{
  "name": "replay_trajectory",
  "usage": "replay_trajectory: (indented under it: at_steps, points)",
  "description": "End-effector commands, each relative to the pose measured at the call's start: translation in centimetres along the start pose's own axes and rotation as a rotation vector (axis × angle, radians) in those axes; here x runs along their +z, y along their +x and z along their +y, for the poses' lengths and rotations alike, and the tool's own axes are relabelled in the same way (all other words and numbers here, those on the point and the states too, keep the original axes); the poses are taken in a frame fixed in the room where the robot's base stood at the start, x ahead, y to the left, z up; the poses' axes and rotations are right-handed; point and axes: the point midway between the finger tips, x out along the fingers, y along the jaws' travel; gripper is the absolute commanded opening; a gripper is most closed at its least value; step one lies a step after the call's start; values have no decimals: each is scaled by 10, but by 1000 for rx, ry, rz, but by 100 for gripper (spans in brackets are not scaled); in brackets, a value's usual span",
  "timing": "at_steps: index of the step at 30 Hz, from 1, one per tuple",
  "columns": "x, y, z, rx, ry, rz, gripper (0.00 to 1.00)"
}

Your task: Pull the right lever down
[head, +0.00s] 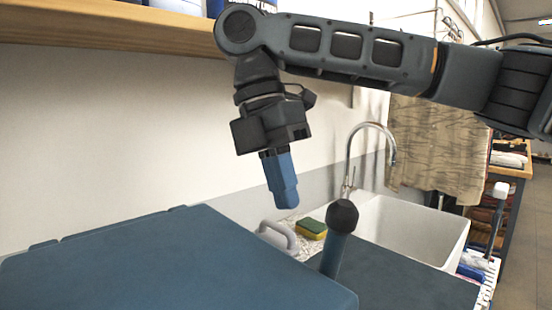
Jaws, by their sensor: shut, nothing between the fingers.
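A lever (336,240) with a blue shaft and a black faceted knob stands up, slightly tilted, at the right edge of a blue box-like top. Its lower end is hidden behind that top. Farther right is a dark upright stick with a white knob (500,190); I cannot tell whether it is also a lever. My gripper (285,203) points down with its blue fingers shut and empty. In the picture it is above and left of the black knob, apart from it.
The blue top (170,262) fills the lower left. A grey curved handle (276,234), a yellow-green sponge (311,228), a white sink (415,228) and a tall chrome tap (370,128) lie behind the lever. A wooden shelf (100,32) runs along the upper left wall.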

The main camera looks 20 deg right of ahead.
Motion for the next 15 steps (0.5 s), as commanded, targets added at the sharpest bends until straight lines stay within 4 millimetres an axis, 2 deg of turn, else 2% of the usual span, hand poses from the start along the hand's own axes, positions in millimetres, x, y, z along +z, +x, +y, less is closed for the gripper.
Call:
replay_trajectory:
  at_steps: [2,9,15]
  points:
    - [0,16,-1,-1,0,1,0]
    - [2,28,-28,1,2,-3,0]
    - [2,33,-36,0,2,0,0]
